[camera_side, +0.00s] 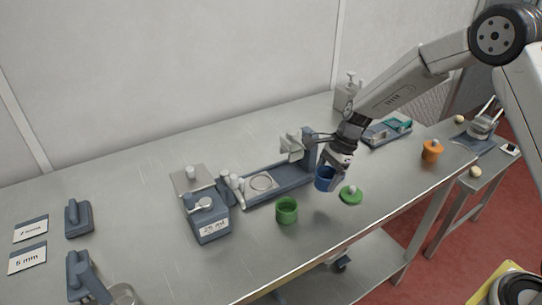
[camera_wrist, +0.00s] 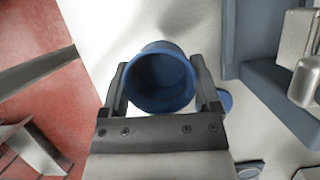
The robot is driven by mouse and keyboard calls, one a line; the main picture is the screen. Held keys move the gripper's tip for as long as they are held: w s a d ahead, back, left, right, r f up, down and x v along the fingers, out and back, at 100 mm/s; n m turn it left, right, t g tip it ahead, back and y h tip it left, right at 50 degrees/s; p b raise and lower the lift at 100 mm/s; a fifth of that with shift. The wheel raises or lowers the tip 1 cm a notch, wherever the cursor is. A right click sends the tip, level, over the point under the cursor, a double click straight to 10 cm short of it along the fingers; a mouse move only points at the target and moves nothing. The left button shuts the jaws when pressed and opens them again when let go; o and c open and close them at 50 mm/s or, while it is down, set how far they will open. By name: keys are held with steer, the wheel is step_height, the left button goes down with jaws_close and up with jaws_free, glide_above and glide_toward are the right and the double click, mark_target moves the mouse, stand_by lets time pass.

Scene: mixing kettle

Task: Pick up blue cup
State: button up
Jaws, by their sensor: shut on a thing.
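The blue cup (camera_side: 324,180) is in my gripper (camera_side: 334,171), right of the middle in the side view. In the wrist view the cup (camera_wrist: 163,98) shows its round open mouth and looks empty. My gripper's two fingers (camera_wrist: 158,74) are shut on it, one on each side of its wall. The cup looks upright or nearly so. Whether its base is clear of the steel table (camera_side: 140,150) I cannot tell for sure.
A green lid (camera_side: 351,196) lies just right of the cup, and a green cup (camera_side: 287,211) stands to the left. A grey-blue fixture (camera_side: 284,183) is close behind. An orange cup (camera_side: 431,151) stands further right. The table's front edge is near.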

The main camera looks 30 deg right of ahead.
steer(key=s+r, duration=0.6)
steer(key=s, duration=0.5)
steer(key=shift+s+d+r, duration=0.15)
steer(key=shift+d+r, duration=0.2)
stand_by(0.3)
step_height(320, 180, up, 11)
steer(key=w+a+m+t+h, duration=0.1)
steer(key=w+a+m, duration=0.35)
steer(key=w, duration=0.75)
steer(key=w+a+m+t, duration=0.1)
steer(key=w+a+m, duration=0.1)
steer(key=w+a, duration=0.85)
step_height(320, 180, down, 15)
steer(key=w+d, duration=0.2)
steer(key=d, duration=0.1)
steer(key=shift+w+r, duration=0.15)
steer(key=shift+w, duration=0.1)
steer(key=shift+n, duration=0.25)
